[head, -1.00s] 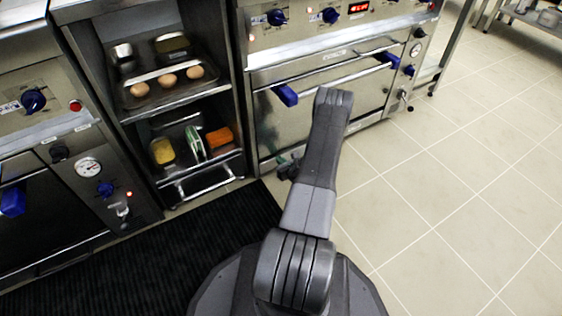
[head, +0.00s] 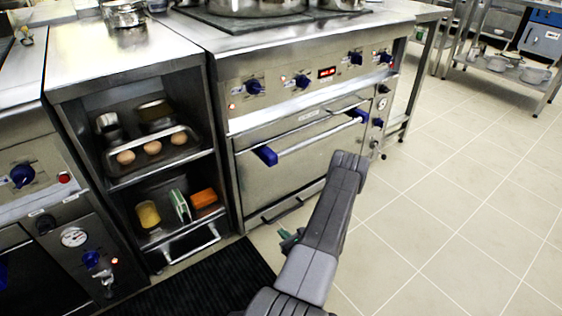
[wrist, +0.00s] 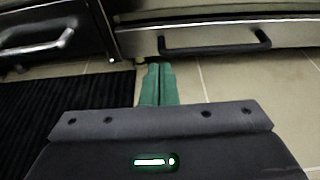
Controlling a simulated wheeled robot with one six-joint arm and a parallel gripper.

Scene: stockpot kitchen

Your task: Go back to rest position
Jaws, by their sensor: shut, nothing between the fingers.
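My gripper (wrist: 159,84) has green fingers that lie together in the wrist view, with nothing between them. They point at the floor in front of a steel oven front with a dark handle (wrist: 215,44). In the head view my gripper (head: 288,237) shows only as a small green part to the left of my arm, low in front of the oven (head: 310,150). The rest of it is hidden behind my arm.
A steel shelf unit (head: 215,120) holds a tray of eggs (head: 152,147) above sponges, one yellow (head: 148,214) and one orange (head: 204,198). A black mat (head: 215,285) lies before it. Pots (head: 258,6) stand on the stove. Tiled floor (head: 450,210) at right is clear.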

